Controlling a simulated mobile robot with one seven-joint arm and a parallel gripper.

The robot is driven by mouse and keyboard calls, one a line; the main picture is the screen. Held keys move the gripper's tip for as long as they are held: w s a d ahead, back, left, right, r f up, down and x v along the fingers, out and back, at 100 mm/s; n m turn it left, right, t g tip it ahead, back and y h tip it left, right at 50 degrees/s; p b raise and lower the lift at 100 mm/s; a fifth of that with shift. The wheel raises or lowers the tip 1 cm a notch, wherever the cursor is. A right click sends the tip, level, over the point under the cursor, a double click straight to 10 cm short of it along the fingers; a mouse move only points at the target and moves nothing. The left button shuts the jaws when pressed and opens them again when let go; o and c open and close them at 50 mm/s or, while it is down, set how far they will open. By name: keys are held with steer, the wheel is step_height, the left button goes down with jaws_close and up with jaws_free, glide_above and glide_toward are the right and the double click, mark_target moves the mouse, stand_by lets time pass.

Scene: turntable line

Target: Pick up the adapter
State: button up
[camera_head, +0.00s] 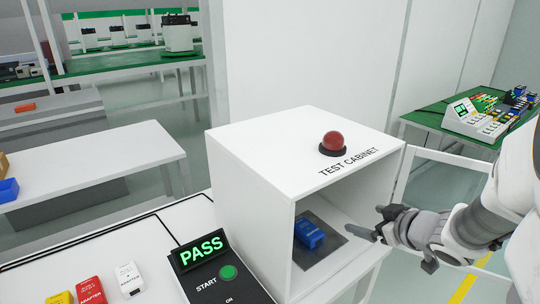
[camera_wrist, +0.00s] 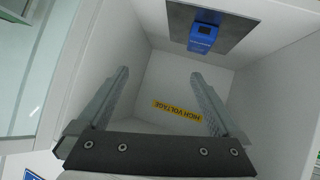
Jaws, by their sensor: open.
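A blue adapter (camera_head: 309,233) lies on a dark grey plate (camera_head: 331,257) inside the open-fronted white test cabinet (camera_head: 252,220). In the wrist view the blue adapter (camera_wrist: 203,36) is near the top, on the plate (camera_wrist: 233,31), beyond the fingertips. My gripper (camera_head: 371,224) is at the cabinet's open front, to the right of the adapter and apart from it. In the wrist view my gripper (camera_wrist: 159,74) has its two fingers wide apart with nothing between them. Yellow, red (camera_head: 90,291) and white (camera_head: 130,278) adapters lie on the bench at lower left.
The cabinet walls and roof enclose the blue adapter; a red dome (camera_head: 333,142) sits on top. A yellow HIGH VOLTAGE label (camera_wrist: 177,111) is inside. A control box (camera_head: 218,271) left of the cabinet shows PASS.

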steer(key=s+a+f+y+b, duration=0.2)
steer(key=a+f+y, duration=0.1)
steer(key=f+y, duration=0.15)
steer(key=g+b, duration=0.1)
steer(key=b, duration=0.3)
glide_toward(311, 230)
steer(key=shift+n+h, duration=0.25)
steer(key=shift+n, duration=0.15)
steer(key=x, duration=0.6)
steer(key=shift+w+a+f, duration=0.1)
steer(key=shift+a, duration=0.3)
steer(key=b+x, duration=0.2)
steer(key=x, duration=0.2)
steer(key=shift+f+b, duration=0.2)
steer(key=shift+b, duration=0.1)
steer(key=shift+w+a, duration=0.15)
steer(key=shift+w, duration=0.25)
jaws_close()
